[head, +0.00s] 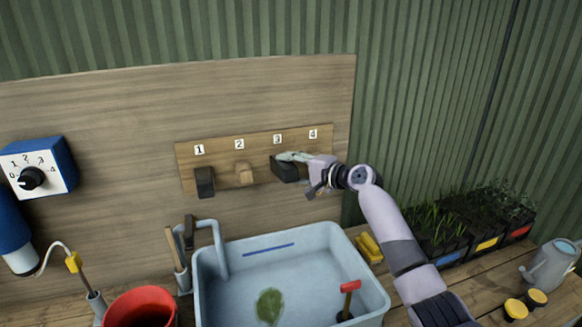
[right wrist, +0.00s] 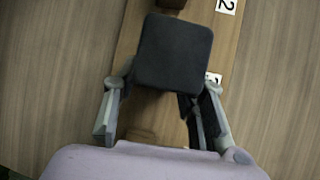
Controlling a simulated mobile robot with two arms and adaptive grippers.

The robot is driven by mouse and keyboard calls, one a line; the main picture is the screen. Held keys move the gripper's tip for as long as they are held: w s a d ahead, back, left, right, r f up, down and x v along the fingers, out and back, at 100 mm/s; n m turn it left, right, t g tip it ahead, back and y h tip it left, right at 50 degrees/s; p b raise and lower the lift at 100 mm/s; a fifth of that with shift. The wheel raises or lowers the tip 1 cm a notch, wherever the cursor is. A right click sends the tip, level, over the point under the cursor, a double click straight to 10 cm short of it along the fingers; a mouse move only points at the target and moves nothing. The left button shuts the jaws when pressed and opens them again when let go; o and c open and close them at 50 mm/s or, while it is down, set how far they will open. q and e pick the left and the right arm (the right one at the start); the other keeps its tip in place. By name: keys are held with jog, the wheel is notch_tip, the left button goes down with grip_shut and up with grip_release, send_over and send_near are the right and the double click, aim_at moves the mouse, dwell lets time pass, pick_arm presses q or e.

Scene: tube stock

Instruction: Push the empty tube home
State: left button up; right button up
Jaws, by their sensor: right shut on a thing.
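A wooden rail (head: 188,160) on the back board carries number labels 1 to 4. A dark block-shaped piece (head: 205,182) sticks out under label 1, and a light wooden piece (head: 244,174) sits under label 2. A dark block (head: 284,171) sticks out under label 3. My right gripper (head: 291,158) is shut on this block. In the right wrist view the block's flat dark end (right wrist: 173,52) shows between the fingers and partly hides label 3. I cannot tell which piece is empty. What is under label 4 is hidden. My left gripper is not in view.
A blue box with a dial (head: 32,178) hangs at the left. Below the rail stands a pale blue basin (head: 215,262) with a leaf (head: 269,306) in it. A red bucket (head: 140,308), plant pots (head: 447,245) and a watering can (head: 553,268) flank it.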

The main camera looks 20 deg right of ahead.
jog(key=shift+w+r+t, duration=0.1)
jog(key=shift+r+t, duration=0.2)
jog(key=shift+r, duration=0.35)
jog(key=o, duration=0.9)
jog(key=shift+w+a+f, duration=0.1)
jog(key=shift+w+f, duration=0.05)
jog(key=shift+f, duration=0.1)
jog(key=shift+o, duration=0.5)
jog(key=shift+f, duration=0.1)
jog(key=shift+f, duration=0.1)
jog(key=shift+s, duration=0.2)
jog(key=v, duration=1.2)
jog(key=shift+r, duration=0.2)
jog(key=shift+w, duration=0.2)
